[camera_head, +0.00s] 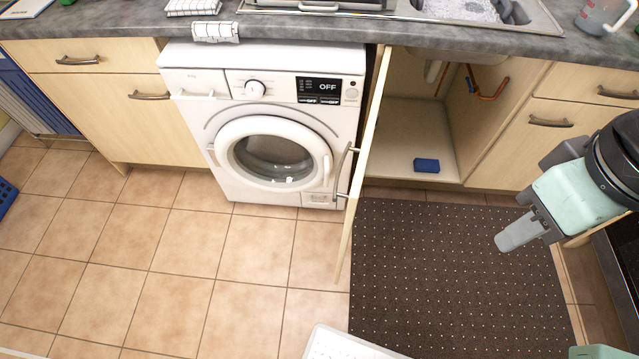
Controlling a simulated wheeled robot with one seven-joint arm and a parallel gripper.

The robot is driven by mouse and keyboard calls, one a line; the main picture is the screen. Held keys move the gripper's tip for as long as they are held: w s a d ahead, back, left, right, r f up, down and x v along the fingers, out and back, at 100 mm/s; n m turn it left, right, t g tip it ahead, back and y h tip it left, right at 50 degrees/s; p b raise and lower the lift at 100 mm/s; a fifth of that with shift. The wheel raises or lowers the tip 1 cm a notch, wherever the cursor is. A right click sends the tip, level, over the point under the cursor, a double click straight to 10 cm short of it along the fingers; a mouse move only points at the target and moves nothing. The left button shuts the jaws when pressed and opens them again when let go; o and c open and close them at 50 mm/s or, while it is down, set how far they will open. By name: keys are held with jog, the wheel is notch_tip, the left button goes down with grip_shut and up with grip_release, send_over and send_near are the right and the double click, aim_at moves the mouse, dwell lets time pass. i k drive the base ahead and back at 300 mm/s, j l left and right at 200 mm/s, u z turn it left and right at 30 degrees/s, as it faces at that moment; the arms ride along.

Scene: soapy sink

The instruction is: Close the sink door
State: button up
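The sink door (362,160) is a pale wood panel standing wide open, seen nearly edge-on between the washing machine and the cabinet opening. It juts out toward me over the floor. Its metal handle (345,172) is on the left-hand face, in front of the washing machine. The sink cabinet (415,120) under the sink is open, with pipes inside and a blue sponge-like block (426,165) on its floor. My gripper (518,232) is at the right, above the dark mat, well apart from the door and touching nothing visible. Its finger gap does not show clearly.
A white washing machine (262,120) stands left of the door. A dark dotted mat (450,270) covers the floor before the cabinet. Tiled floor (160,260) at left is clear. The grey countertop (400,35) runs across the top, with a sink (545,22) at right.

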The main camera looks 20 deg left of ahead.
aim_at(353, 198)
jog(key=i+j, duration=0.1)
jog(key=j, duration=0.35)
jog(key=i+j, duration=0.15)
jog(key=j, duration=0.35)
jog(key=i+j, duration=0.1)
jog(key=j, duration=0.35)
jog(key=k+j, duration=0.2)
jog(key=j, duration=0.15)
jog(key=k+j+z, duration=0.1)
jog(key=j, duration=0.3)
jog(key=k+j, duration=0.3)
